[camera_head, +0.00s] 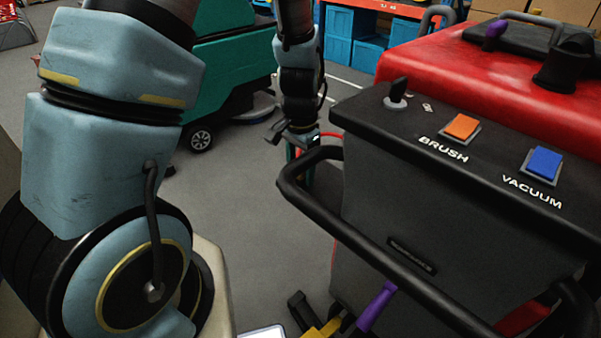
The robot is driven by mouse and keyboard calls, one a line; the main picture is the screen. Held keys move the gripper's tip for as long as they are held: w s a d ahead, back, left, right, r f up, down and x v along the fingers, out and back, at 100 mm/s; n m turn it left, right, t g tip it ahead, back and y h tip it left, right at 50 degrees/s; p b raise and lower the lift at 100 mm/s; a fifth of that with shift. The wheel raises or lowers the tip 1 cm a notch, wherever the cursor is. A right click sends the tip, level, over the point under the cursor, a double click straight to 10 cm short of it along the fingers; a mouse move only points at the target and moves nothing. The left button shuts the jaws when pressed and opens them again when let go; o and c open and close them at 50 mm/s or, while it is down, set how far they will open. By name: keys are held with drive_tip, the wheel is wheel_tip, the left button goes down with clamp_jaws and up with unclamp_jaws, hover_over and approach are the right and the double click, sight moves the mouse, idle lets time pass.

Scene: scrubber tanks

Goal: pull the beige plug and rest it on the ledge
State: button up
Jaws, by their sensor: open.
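No beige plug can be made out in the head view. No ledge can be told for certain either. My gripper (301,166) is open and points down beyond the black handlebar, at the left side of the red-and-black scrubber (440,75). Its fingers are small here and partly hidden by the handlebar, and I see nothing held between them. A red curved line, like a hose or cable, shows just right of my gripper. The scrubber's lower left side is hidden by its own console and handlebar.
The black handlebar (345,234) sticks out from the console, which has an orange BRUSH switch (462,126) and a blue VACUUM switch (544,164). A purple lever (376,306) is below. A teal scrubber (232,75) stands behind. Grey floor (240,190) is clear between.

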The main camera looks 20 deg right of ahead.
drive_tip(key=shift+c, duration=0.3)
clamp_jaws()
idle(0.4)
idle(0.8)
drive_tip(key=o, duration=0.7)
unclamp_jaws()
drive_tip(key=shift+r, duration=0.1)
wheel_tip(320, 180, up, 11)
drive_tip(key=shift+f+b, duration=0.2)
drive_tip(key=shift+b, duration=0.3)
drive_tip(key=shift+c, duration=0.3)
